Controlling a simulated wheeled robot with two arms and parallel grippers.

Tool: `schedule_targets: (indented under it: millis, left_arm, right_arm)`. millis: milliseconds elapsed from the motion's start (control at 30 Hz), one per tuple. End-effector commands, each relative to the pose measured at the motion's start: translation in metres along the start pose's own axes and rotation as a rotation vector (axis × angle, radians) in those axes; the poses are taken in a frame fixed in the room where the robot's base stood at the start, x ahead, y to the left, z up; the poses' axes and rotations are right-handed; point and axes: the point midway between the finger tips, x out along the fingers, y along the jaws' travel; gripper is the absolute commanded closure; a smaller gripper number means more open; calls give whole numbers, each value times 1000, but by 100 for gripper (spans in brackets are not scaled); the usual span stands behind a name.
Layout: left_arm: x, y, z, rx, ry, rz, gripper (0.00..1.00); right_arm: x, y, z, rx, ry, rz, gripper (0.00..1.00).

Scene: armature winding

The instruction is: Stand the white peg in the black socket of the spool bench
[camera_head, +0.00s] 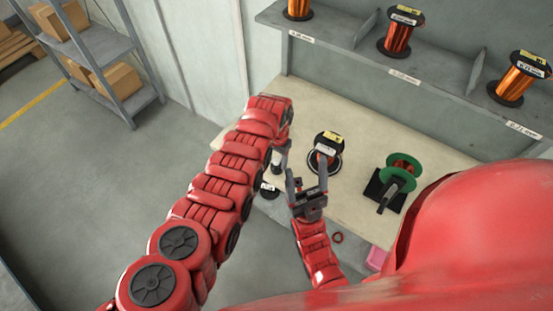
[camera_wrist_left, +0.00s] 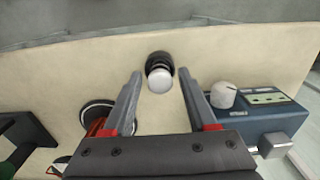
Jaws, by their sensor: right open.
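The white peg (camera_wrist_left: 160,79) shows end-on in the left wrist view, in front of the round black socket (camera_wrist_left: 157,58). It appears to stand in the socket, but its lower end is hidden. My right gripper (camera_head: 307,176) is open and empty, in front of the black-flanged spool.
The black-flanged spool (camera_head: 327,143) stands on the bench (camera_head: 350,118). A green spool on a black stand (camera_head: 384,190) is to its right. A blue box with a white knob (camera_wrist_left: 250,108) is right of the peg in the wrist view. Copper spools line the shelf (camera_head: 350,58).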

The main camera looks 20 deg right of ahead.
Motion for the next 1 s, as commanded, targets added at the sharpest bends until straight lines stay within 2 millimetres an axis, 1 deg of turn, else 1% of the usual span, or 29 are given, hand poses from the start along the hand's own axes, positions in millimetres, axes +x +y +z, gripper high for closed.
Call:
schedule_targets:
  millis: [367,567,767,800,933,1000]
  left_arm:
    - [0,0,0,0,0,0,31]
    - [-10,0,-2,2,2,-1,31]
    - [-30,0,0,-1,3,1,31]
    - [-36,-1,-2,-1,6,-1,31]
    - [-60,0,-1,0,6,-1,31]
    - [-78,0,-2,0,8,-2,31]
  right_arm:
    - [0,0,0,0,0,0,30]
    - [-1,0,0,0,0,0,30]
    - [-2,0,0,0,0,0,30]
    - [-8,0,1,0,0,0,30]
    - [-16,-1,3,0,0,0,30]
    - [-24,-1,4,0,0,0,30]
